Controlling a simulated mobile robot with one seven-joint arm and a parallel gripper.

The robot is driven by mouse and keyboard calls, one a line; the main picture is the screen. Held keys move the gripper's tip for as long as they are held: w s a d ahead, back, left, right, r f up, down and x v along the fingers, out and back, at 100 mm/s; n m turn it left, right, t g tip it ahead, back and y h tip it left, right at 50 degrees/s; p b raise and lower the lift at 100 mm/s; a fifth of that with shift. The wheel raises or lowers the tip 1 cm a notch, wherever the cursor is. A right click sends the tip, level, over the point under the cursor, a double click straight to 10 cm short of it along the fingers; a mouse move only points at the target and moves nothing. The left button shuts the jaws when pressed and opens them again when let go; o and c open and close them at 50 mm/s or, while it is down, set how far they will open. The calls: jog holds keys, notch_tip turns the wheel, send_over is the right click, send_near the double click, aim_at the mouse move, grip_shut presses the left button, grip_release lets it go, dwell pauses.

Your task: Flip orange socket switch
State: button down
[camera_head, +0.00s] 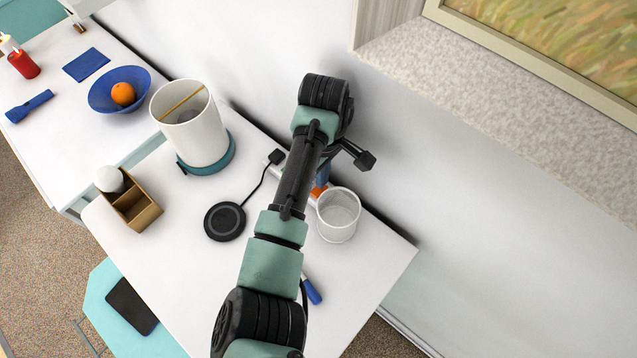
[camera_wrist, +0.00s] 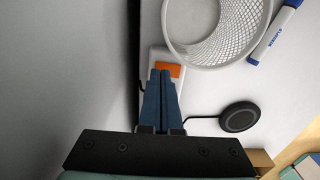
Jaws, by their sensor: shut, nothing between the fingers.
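The orange switch (camera_wrist: 172,69) sits on a white socket strip (camera_wrist: 153,56) that lies along the wall, as the wrist view shows. In the head view the orange switch (camera_head: 317,191) is partly hidden by my arm. My gripper (camera_wrist: 160,74) is shut and empty, its blue fingers together. The fingertips are right at the switch's near side, overlapping its edge in the wrist view. I cannot tell whether they touch it. In the head view my gripper (camera_head: 322,177) shows only as a bit of blue behind the arm.
A white mesh cup (camera_head: 338,216) stands close beside the strip. A black round charging pad (camera_head: 225,221) has a cable running to a plug (camera_head: 276,157) near the strip.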

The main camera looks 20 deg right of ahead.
notch_tip(320, 180, up, 6)
jog(key=p, duration=0.6)
dwell(0.5)
